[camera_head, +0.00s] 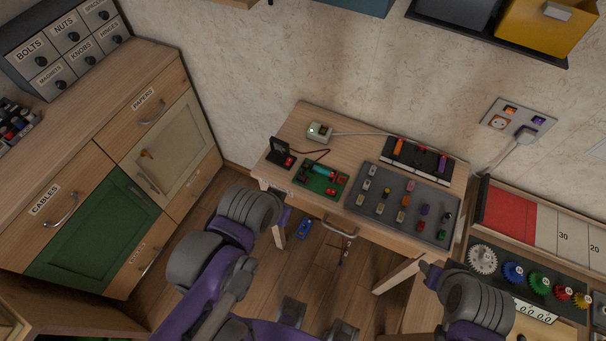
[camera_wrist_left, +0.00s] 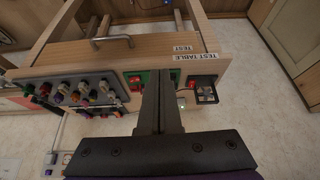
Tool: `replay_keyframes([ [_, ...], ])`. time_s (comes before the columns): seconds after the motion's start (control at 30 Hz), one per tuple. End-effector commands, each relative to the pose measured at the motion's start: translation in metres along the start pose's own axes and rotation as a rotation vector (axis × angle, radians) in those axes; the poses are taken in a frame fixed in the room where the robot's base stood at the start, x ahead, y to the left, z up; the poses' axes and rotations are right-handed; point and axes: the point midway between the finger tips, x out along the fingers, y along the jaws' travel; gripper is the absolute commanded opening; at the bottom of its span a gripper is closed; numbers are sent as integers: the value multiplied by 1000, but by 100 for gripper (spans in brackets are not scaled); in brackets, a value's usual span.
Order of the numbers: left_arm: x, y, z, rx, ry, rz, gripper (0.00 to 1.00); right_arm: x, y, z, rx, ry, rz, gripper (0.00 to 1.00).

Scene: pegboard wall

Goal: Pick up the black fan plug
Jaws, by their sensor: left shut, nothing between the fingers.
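On the test table (camera_head: 330,128) a small black upright device (camera_head: 279,152) with a red part stands at the left end; in the left wrist view it looks like a square black fan unit (camera_wrist_left: 206,93). A dark cable runs from it towards the green board (camera_head: 321,179), which carries red and teal parts. I cannot single out the black fan plug. My left gripper (camera_wrist_left: 159,75) is shut and empty, over the table's front edge near the green board in its wrist view. My right gripper (camera_head: 431,272) is small and dark at lower right; its jaws are unclear.
A grey tray (camera_head: 366,211) with several coloured plugs fills the table's right part. A white box (camera_head: 319,132) with a cable stands at the back. A wall socket panel (camera_head: 518,117) is at right, cabinets (camera_head: 92,228) at left. A blue object (camera_head: 303,228) lies on the floor.

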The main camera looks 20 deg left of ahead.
Motion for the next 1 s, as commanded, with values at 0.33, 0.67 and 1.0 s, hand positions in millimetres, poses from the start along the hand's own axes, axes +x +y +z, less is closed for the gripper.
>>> replay_keyframes([
  [0.33, 0, 0, -2, 0, -6, 0, 18, 1, 0, 1, 0, -1, 0, 50],
  [0.67, 7, -7, -73, 20, -231, -2, 65, 25, 0, 22, 0, -16, 0, 50],
  [1.0, 29, -15, -136, 38, -451, 8, 65, 42, 0, 36, 0, -25, 0, 50],
])
